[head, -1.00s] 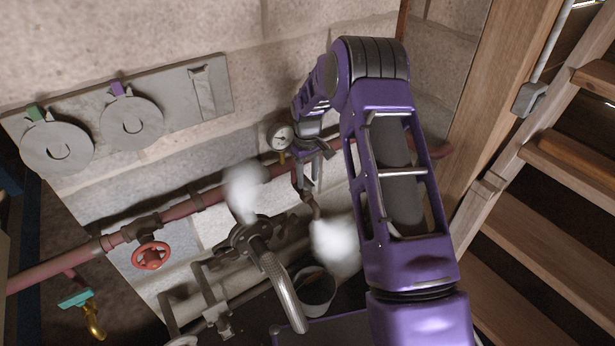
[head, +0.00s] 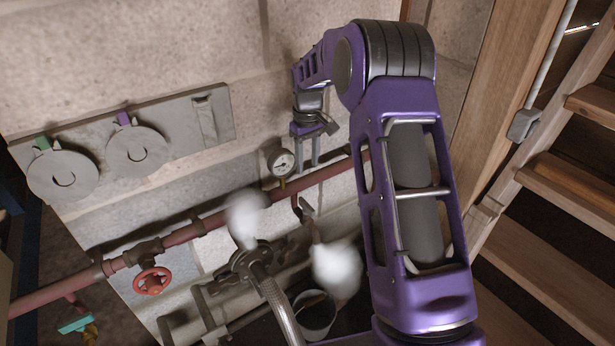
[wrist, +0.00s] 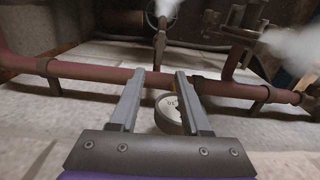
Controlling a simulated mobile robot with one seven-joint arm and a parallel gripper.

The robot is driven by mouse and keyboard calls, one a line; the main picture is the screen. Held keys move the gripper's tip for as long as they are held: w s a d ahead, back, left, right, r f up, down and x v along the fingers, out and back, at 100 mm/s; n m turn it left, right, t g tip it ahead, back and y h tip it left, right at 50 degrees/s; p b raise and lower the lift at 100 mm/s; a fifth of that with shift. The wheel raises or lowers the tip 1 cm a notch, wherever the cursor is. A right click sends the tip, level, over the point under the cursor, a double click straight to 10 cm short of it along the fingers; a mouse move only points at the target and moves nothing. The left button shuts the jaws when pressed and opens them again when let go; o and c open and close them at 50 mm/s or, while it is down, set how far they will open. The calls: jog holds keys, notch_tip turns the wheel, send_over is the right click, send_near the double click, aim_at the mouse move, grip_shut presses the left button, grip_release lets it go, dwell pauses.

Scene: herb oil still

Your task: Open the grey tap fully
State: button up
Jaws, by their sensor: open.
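My gripper (head: 307,162) points down, open and empty, just above the red pipe and right of the pressure gauge. In the wrist view my gripper (wrist: 160,74) has its two fingers apart, with the red pipe beyond them. A small fitting with a greyish handle (head: 306,207) hangs below the pipe in the head view, under my gripper and apart from it; it may be the grey tap. A fitting on a branch (wrist: 160,40) shows beyond the fingertips in the wrist view. Neither view shows clearly which way its handle is turned.
The red pipe (head: 215,221) runs along the block wall. The gauge (head: 282,163) is close beside my gripper. A red handwheel (head: 152,281) and teal-handled tap (head: 75,323) are left. Wooden stairs (head: 560,190) stand right.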

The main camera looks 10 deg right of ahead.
jog(key=shift+r, duration=1.25)
jog(key=shift+r, duration=0.1)
